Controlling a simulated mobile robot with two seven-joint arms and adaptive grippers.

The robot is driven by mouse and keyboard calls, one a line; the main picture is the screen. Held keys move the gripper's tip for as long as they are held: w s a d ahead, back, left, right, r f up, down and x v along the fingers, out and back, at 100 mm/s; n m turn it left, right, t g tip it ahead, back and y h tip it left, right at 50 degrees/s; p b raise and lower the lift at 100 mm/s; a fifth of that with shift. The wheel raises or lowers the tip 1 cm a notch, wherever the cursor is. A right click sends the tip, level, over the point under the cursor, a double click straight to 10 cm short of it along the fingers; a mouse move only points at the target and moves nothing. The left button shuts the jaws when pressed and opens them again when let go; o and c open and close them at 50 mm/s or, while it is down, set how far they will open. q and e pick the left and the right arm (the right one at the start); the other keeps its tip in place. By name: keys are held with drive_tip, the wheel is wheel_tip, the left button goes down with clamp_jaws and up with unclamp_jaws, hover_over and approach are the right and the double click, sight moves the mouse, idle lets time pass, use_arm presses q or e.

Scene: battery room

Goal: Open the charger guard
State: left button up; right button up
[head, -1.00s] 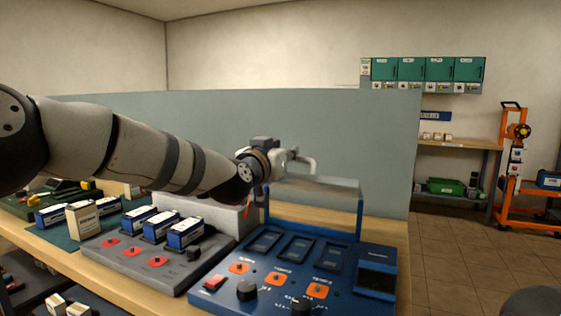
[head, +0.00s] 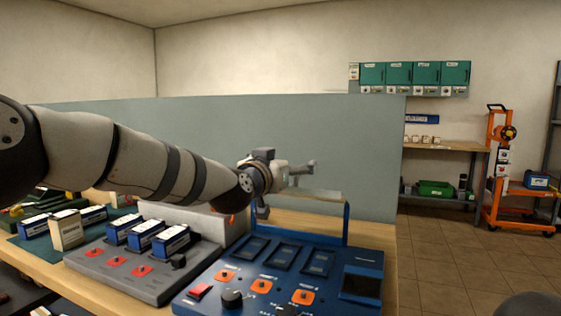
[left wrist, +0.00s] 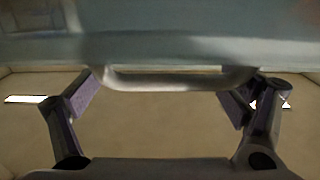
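The blue charger (head: 285,277) stands on the bench with several dark bays and orange buttons. Its guard, a pale see-through panel (head: 322,196), shows nearly edge-on above the bays at the top of a blue frame (head: 347,223) at the charger's rear. My left gripper (head: 303,172) is just above the guard's left part. In the left wrist view, the fingers (left wrist: 170,105) are spread wide, with the guard's curved handle (left wrist: 180,82) between them and the panel (left wrist: 160,45) above. The handle appears ungripped; contact cannot be told. My right gripper is out of view.
A grey charger (head: 140,268) with blue-and-white batteries (head: 172,241) stands left of the blue one, under my left arm. A grey-green partition (head: 230,130) rises behind the bench. An orange cart (head: 497,180) stands far right; the floor before it is clear.

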use_arm(q)
drive_tip(key=shift+a+r, duration=0.25)
drive_tip(key=shift+r, duration=0.1)
drive_tip(key=shift+s+a, duration=0.15)
drive_tip(key=shift+s, duration=0.1)
drive_tip(key=v, duration=1.1)
drive_tip(key=shift+s+f, duration=0.15)
drive_tip(key=shift+s, duration=0.15)
